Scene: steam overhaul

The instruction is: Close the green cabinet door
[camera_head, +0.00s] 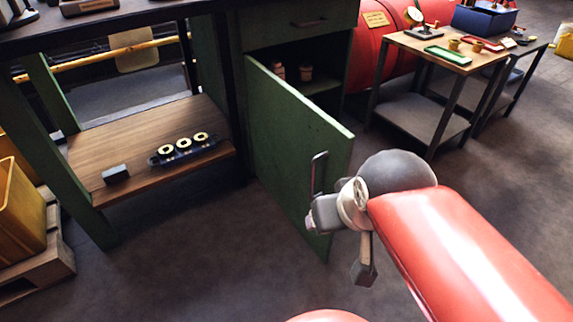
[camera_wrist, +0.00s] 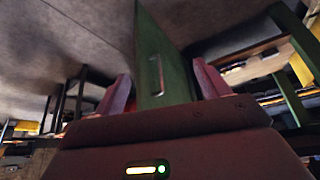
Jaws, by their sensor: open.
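The green cabinet door (camera_head: 290,135) stands wide open in the head view, swung out from the green cabinet (camera_head: 295,38) toward me. Its metal handle (camera_head: 319,172) is upright near the door's free edge. My gripper (camera_head: 338,238) is by the lower free edge of the door, just in front of the handle side. In the wrist view the door (camera_wrist: 165,60) and its handle (camera_wrist: 156,73) appear beyond and between the two spread fingers of my gripper (camera_wrist: 160,85). The gripper is open and empty. Whether it touches the door I cannot tell.
A wooden shelf (camera_head: 100,185) holding several brass-topped parts (camera_head: 184,147) is left of the door. A side table (camera_head: 440,47) with small trays stands at the back right. A yellow crate (camera_head: 18,215) is at the far left. The floor right of the door is clear.

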